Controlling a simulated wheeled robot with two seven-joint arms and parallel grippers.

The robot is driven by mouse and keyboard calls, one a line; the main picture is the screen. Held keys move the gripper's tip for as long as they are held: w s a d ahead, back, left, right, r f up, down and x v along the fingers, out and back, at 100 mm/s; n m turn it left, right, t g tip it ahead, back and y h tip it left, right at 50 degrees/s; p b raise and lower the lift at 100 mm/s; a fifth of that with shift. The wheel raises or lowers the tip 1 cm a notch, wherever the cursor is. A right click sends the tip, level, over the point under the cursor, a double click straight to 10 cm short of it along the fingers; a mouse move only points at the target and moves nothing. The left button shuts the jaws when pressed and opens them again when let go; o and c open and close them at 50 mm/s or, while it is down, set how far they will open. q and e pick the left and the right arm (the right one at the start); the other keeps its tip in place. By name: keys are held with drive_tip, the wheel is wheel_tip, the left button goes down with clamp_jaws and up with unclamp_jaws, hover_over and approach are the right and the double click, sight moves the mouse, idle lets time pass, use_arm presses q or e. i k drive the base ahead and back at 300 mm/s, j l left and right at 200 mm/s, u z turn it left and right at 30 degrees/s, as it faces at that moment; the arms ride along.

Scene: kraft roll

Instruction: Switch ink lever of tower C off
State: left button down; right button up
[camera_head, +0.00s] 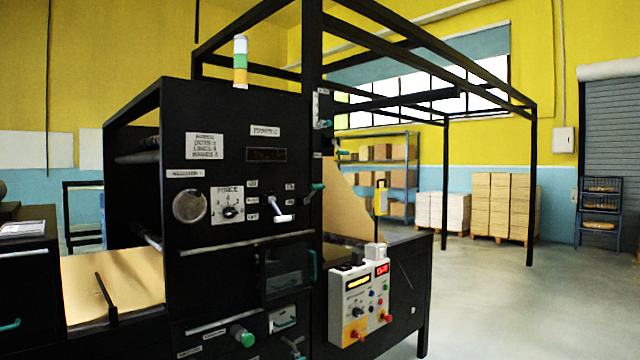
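A black machine tower (240,110) stands in the middle of the view. A label (265,130) near its top is too blurred to read surely. On its front panel, a lever with a white handle (283,218) hangs tilted down to the right, with small white tags around it. I cannot read which tag marks on or off, or confirm that this is the ink lever. Left of it are a dial on a white plate (228,205) and a round metal disc (189,206). Neither of my grippers shows.
A control box (358,305) with buttons and displays stands right of the tower. A green knob (242,336) and a small window (287,268) sit lower on the panel. Brown paper (112,283) runs in at left. Open floor (490,300) lies right, with pallets of boxes (503,205) behind.

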sight(313, 193)
drive_tip(key=i+l, duration=0.45)
drive_tip(key=i+l+z, duration=0.1)
drive_tip(key=i+l, duration=0.35)
drive_tip(key=i, duration=0.15)
drive_tip(key=i+l, duration=0.4)
drive_tip(key=i, duration=0.15)
drive_tip(key=i+l+z, duration=0.1)
drive_tip(key=i+l, duration=0.3)
drive_tip(key=i, duration=0.15)
